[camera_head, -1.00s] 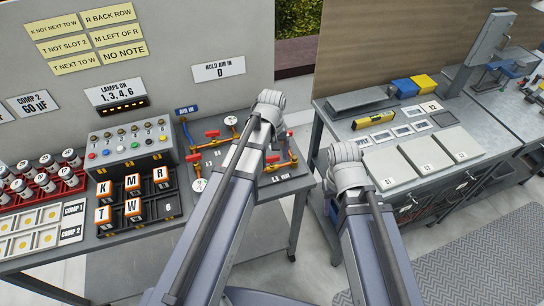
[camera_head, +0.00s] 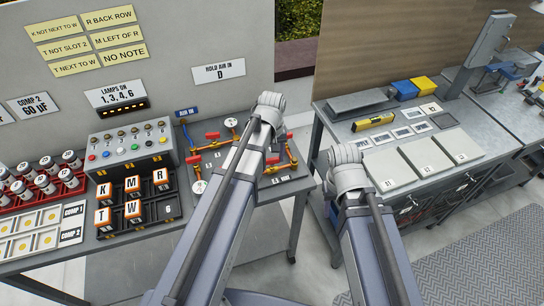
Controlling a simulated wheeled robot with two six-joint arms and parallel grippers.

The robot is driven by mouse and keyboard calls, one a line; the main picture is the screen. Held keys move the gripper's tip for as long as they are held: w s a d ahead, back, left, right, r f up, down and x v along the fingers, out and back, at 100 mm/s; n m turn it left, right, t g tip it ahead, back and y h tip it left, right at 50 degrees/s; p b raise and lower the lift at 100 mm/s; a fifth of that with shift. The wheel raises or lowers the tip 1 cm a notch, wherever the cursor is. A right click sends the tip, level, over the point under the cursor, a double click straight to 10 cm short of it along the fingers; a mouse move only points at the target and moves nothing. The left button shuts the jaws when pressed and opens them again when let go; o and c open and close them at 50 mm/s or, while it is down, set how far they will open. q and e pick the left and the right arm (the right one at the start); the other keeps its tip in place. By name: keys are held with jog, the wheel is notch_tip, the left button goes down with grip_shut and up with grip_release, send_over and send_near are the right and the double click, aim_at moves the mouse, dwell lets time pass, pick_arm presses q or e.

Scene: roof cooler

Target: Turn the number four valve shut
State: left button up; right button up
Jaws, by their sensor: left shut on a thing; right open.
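A valve board (camera_head: 213,160) with pipes, orange-red valve handles and round gauges lies on the left bench. One handle (camera_head: 212,135) is at the upper left of the board, one (camera_head: 193,158) at the lower left and one (camera_head: 272,159) right of my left arm. The valve numbers are too small to read, so I cannot tell which is number four. My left arm crosses the board and hides its middle. Its gripper is hidden behind the arm. My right arm rises in front of the gap between benches; its gripper is hidden too.
A lamp box (camera_head: 133,143), lettered blocks (camera_head: 132,187) and a red can rack (camera_head: 70,184) stand left of the board. A sign (camera_head: 218,70) reads "HOLD AIR IN D". The right bench (camera_head: 440,115) holds flat panels, a yellow level (camera_head: 372,122) and bins.

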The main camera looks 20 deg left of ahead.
pick_arm(q)
jog(key=m, duration=0.7)
jog(key=shift+m, duration=0.3)
jog(key=m, duration=0.4)
jog(key=shift+m, duration=2)
jog(key=o, duration=1.4)
